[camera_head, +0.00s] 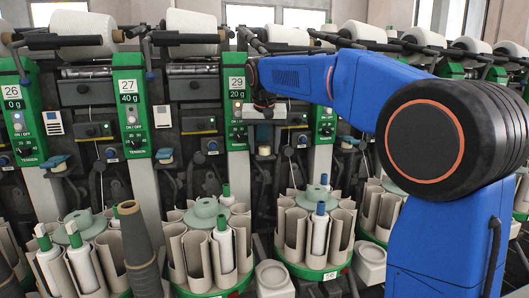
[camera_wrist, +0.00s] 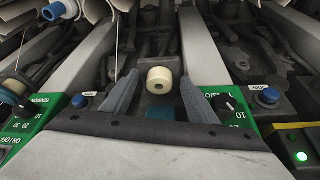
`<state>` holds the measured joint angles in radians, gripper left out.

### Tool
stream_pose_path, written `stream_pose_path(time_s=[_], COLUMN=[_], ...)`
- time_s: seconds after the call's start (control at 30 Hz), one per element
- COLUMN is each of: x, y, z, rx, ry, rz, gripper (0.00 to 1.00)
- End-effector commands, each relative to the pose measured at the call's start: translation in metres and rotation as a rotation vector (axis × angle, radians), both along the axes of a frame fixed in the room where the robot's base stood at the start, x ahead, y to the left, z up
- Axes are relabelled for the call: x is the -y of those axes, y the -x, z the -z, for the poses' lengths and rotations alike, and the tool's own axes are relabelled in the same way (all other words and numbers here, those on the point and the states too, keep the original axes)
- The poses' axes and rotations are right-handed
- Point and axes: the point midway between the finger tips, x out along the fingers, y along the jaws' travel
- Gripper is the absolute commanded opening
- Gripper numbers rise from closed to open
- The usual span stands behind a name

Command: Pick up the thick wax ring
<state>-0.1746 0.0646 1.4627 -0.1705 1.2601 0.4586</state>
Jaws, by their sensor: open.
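My gripper (camera_wrist: 160,88) is open, with one grey finger on each side of the ring and a visible gap to both. I cannot tell whether the fingertips reach as far as the ring. A dark teal part (camera_wrist: 160,113) lies nearer, below the ring in the picture. In the head view my gripper (camera_head: 263,112) is in front of the unit marked 29, and a small pale piece (camera_head: 264,150) below it may be the same ring.
Green control panels with knobs stand on both sides, including panel 27 (camera_head: 131,105). Another pale ring (camera_wrist: 12,90) is at the wrist view's left edge. Carousels of cream tubes (camera_head: 205,255) and a tall dark cone (camera_head: 138,250) stand below. White yarn cones (camera_head: 190,28) line the top.

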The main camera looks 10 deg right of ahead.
Motion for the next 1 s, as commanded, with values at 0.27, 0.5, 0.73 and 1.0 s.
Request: stream_pose_path(time_s=[0.27, 0.5, 0.73, 1.0], x=[0.0, 0.0, 0.0, 0.0], y=[0.0, 0.0, 0.0, 0.0], z=[0.0, 0.0, -0.004, -0.026], rx=[0.001, 0.001, 0.001, 0.002], ry=[0.0, 0.0, 0.0, -0.001], rz=[0.0, 0.001, 0.001, 0.001], gripper=[0.3, 0.1, 0.1, 0.1])
